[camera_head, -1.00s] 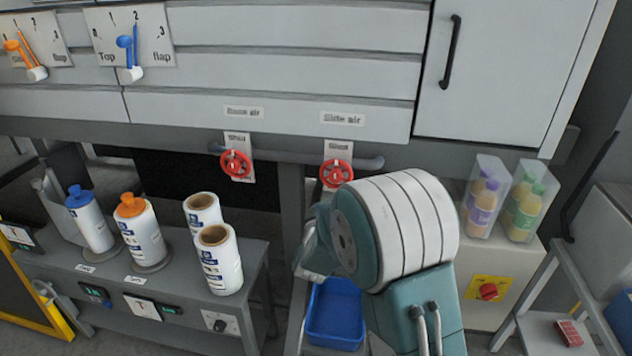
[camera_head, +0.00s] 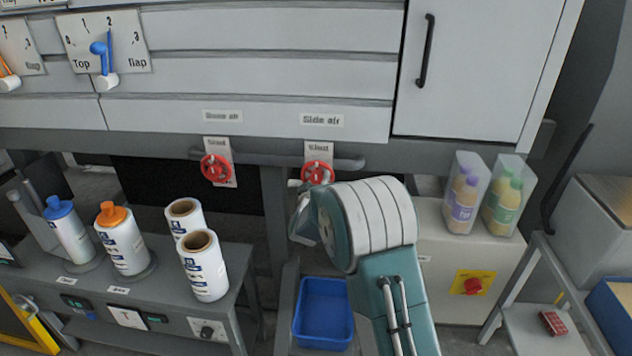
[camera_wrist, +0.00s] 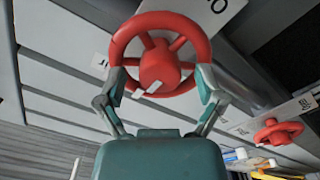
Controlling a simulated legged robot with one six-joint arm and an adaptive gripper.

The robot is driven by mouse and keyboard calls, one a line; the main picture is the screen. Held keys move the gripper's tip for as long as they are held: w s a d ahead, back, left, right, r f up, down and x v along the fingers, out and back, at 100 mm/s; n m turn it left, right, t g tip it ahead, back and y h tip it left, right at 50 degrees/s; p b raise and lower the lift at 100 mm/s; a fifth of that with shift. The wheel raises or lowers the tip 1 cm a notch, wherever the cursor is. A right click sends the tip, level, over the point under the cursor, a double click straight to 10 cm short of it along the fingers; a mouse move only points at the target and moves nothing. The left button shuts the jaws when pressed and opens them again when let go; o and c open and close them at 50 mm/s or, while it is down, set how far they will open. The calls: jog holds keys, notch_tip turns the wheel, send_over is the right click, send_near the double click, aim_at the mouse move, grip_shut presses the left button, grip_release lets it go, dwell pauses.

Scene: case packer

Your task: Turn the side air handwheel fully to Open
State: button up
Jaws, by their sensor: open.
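The red side air handwheel (camera_head: 317,173) sits on the pipe below the "Side air" label (camera_head: 322,120). A plate (camera_head: 318,149) shows just above it; its lower part is hidden. My gripper (camera_wrist: 160,88) is open, with one finger at each side of the wheel's lower rim. I cannot tell whether the fingers touch the rim. In the head view my gripper (camera_head: 305,186) is just below the handwheel, partly hidden by my arm.
A second red handwheel (camera_head: 215,168), for base air, is to the left; it also shows in the wrist view (camera_wrist: 278,131). A grey pipe (camera_head: 262,160) runs behind both. Below are a blue bin (camera_head: 324,312) and a shelf with bottles (camera_head: 122,240) and rolls (camera_head: 205,265).

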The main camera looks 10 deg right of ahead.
jog(key=shift+c, duration=0.3)
jog(key=shift+a, duration=0.1)
jog(key=c, duration=1.1)
